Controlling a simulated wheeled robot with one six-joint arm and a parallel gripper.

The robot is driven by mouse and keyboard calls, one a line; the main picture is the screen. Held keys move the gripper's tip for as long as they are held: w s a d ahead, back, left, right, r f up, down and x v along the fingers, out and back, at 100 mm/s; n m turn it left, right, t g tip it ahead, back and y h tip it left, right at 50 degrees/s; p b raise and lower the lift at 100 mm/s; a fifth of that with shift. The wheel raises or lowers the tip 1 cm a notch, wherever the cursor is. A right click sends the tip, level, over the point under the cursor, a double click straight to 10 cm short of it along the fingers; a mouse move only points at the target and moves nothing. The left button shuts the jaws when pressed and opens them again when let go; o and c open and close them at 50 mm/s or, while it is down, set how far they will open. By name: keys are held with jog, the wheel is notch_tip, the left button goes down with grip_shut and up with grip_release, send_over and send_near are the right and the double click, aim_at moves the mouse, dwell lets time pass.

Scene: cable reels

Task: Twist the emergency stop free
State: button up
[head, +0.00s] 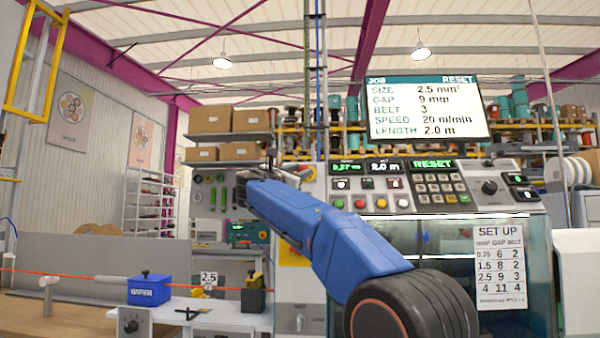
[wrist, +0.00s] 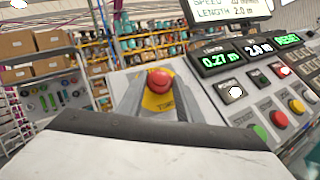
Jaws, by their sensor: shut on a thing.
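The emergency stop (wrist: 159,79) is a red mushroom button on a yellow plate, in the middle of the wrist view. My gripper (wrist: 157,92) has its two grey fingers on either side of the red head and is shut on it. The yellow plate (wrist: 158,103) with dark lettering shows between the fingers. The wrist view is tilted. In the head view my blue arm reaches to the left end of the control panel and hides the button and most of the gripper.
The control panel (head: 404,204) has displays reading 0.27 m, 2.0 m and RESET. A row of coloured buttons (wrist: 279,118) lies right of the stop. A large screen (head: 428,108) above also shows RESET. A blue block (head: 149,290) stands on the bench at left.

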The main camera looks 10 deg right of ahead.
jog(key=o, duration=1.1)
jog(key=v, duration=1.7)
jog(key=shift+s+a+f, duration=0.1)
jog(key=shift+s, duration=0.05)
